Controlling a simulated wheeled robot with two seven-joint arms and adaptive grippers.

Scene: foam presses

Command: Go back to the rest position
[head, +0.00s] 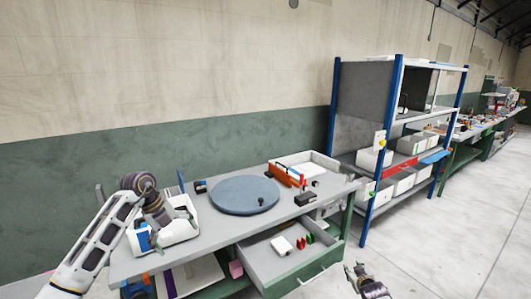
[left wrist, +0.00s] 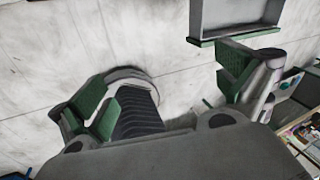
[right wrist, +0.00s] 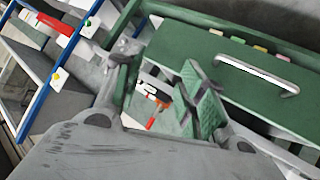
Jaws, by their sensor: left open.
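My right gripper (head: 366,280) is low at the bottom of the head view, right of the bench's open drawer. In the right wrist view the right gripper's fingers (right wrist: 160,90) stand apart. Orange and white items show in the gap, seemingly beyond the fingers.
The grey workbench (head: 215,232) bears a round blue-grey turntable (head: 244,194) and a white tray (head: 322,164). Its drawer (head: 275,264) stands open with small coloured items inside. A blue-posted shelf rack (head: 398,95) stands behind to the right. Floor (head: 430,235) at the right is clear.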

